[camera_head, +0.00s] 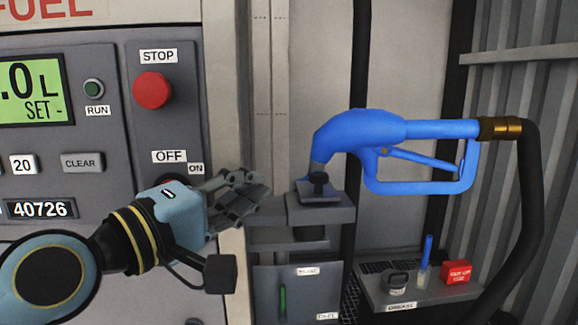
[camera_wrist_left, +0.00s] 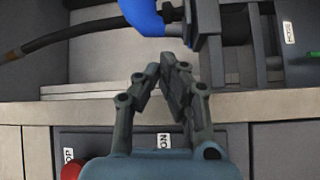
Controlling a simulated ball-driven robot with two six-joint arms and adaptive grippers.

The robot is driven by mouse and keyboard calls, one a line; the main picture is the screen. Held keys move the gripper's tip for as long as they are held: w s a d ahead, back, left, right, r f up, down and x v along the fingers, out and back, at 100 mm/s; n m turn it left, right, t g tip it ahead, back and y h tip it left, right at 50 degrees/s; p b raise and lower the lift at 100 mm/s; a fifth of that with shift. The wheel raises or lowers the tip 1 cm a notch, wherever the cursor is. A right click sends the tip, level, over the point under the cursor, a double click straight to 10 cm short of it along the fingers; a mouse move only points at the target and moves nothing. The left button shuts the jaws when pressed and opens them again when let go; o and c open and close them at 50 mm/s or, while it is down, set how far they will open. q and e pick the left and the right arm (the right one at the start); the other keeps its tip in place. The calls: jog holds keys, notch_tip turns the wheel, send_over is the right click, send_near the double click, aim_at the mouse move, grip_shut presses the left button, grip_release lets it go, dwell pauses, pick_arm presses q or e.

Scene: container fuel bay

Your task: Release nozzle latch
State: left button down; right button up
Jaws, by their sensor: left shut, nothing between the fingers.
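The blue fuel nozzle (camera_head: 365,130) sits with its spout end down in a grey holder (camera_head: 322,210). A dark latch knob (camera_head: 319,181) stands on the holder's top plate, in front of the spout. My left gripper (camera_head: 262,188) is shut and empty, to the left of the holder and apart from the latch. In the left wrist view the shut fingers (camera_wrist_left: 167,72) point toward the holder (camera_wrist_left: 206,40). Part of the blue nozzle (camera_wrist_left: 143,15) shows beyond them at the top. My right gripper is in neither view.
The pump panel is at left, with a red STOP button (camera_head: 152,90) and a rotary switch mostly hidden behind my gripper. A black hose (camera_head: 530,200) hangs from the nozzle's brass end. A low shelf (camera_head: 415,298) at right holds small items, including a red box (camera_head: 456,272).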

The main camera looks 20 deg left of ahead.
aim_at(316, 182)
pick_arm(q)
jog(key=p+x, duration=0.1)
jog(key=x, duration=0.9)
